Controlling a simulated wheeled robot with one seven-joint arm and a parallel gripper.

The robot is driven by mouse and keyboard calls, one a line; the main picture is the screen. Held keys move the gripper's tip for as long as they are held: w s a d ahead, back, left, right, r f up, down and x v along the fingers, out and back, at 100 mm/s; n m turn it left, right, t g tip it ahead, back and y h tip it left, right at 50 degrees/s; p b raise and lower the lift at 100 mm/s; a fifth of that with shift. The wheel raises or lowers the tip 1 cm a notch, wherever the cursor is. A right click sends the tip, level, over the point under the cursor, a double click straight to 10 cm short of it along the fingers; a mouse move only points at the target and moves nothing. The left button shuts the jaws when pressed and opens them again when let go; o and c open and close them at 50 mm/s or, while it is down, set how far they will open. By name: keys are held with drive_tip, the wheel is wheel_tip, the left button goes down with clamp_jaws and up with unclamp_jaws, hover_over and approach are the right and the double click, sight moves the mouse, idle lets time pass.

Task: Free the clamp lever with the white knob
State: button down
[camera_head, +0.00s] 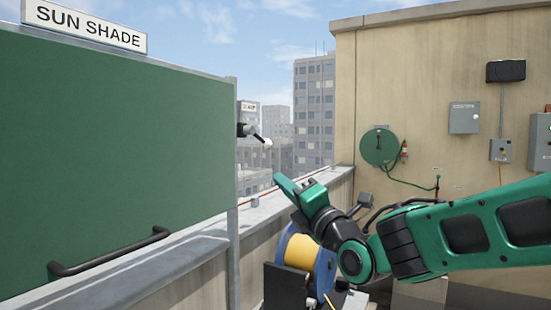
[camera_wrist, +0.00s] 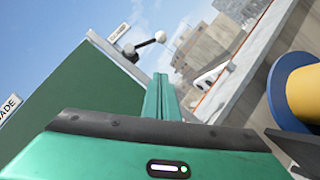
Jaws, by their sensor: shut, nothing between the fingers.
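The clamp lever (camera_head: 257,136) is black with a white knob (camera_head: 268,142) and sits on the grey post at the right edge of the green sun shade panel (camera_head: 110,150). In the wrist view the lever (camera_wrist: 146,44) shows beyond my fingers, with its white knob (camera_wrist: 161,37) at the upper right end and a pale hub at the lower left. My gripper (camera_head: 279,178) is shut and empty, below and right of the knob in the head view, and apart from it. In the wrist view my closed fingers (camera_wrist: 160,78) point up toward the lever.
A black handle bar (camera_head: 110,251) crosses the panel's lower part. A reel with a yellow drum (camera_head: 300,251) stands under my gripper. A parapet (camera_head: 300,190) runs behind. A green hose reel (camera_head: 380,147) and boxes hang on the right wall. Open air surrounds the lever's right side.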

drive_tip(key=shift+w+r, duration=0.15)
drive_tip(key=shift+w+d, duration=0.1)
approach(266, 144)
drive_tip(key=w+a+f, duration=0.2)
drive_tip(key=w+a, duration=0.1)
drive_tip(key=a, duration=0.2)
drive_tip(key=w+r, duration=0.1)
drive_tip(key=w+d+r, duration=0.1)
drive_tip(key=shift+w+d+r, duration=0.2)
drive_tip(key=shift+w+d, duration=0.1)
